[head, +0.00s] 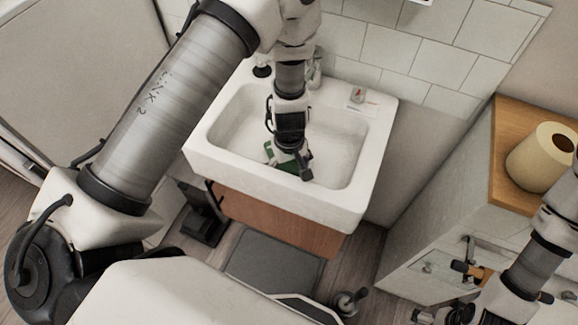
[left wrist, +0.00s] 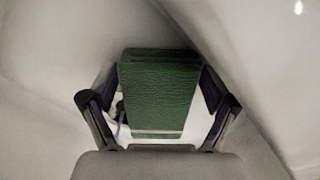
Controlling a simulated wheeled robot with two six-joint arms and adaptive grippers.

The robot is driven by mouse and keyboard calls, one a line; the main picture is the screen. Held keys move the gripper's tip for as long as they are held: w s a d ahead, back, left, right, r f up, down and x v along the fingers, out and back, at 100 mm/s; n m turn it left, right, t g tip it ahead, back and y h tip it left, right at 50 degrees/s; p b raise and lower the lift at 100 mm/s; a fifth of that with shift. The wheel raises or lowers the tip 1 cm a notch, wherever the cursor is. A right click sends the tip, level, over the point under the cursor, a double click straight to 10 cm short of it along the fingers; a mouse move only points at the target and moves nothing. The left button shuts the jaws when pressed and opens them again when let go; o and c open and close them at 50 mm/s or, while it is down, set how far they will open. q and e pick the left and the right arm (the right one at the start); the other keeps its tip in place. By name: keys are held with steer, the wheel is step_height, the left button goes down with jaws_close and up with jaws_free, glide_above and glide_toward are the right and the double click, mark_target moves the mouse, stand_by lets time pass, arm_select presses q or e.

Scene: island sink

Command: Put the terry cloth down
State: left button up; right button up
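The terry cloth is a green, folded, block-like piece (left wrist: 158,95) filling the space between my left fingers in the left wrist view. A small part of the cloth (head: 268,152) shows beside the gripper in the head view. My left gripper (head: 300,172) points down inside the white sink basin (head: 345,150). Its fingers (left wrist: 160,85) stand wide apart, with their pads against the two sides of the cloth. Whether the cloth touches the basin floor is hidden. My right arm is at the lower right, and its gripper (head: 440,314) is partly cut off.
The basin rim (head: 270,172) surrounds the left gripper, with a faucet (head: 314,70) at the back. A small item (head: 358,95) sits on the back right ledge. A paper roll (head: 543,157) stands on the wooden counter at right. Bare basin space lies right of the gripper.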

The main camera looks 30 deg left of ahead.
arm_select(q)
steer(key=shift+r+p, duration=0.35)
steer(key=shift+r, duration=0.1)
step_height(320, 180, up, 12)
steer(key=p, duration=0.1)
steer(key=shift+f, duration=0.25)
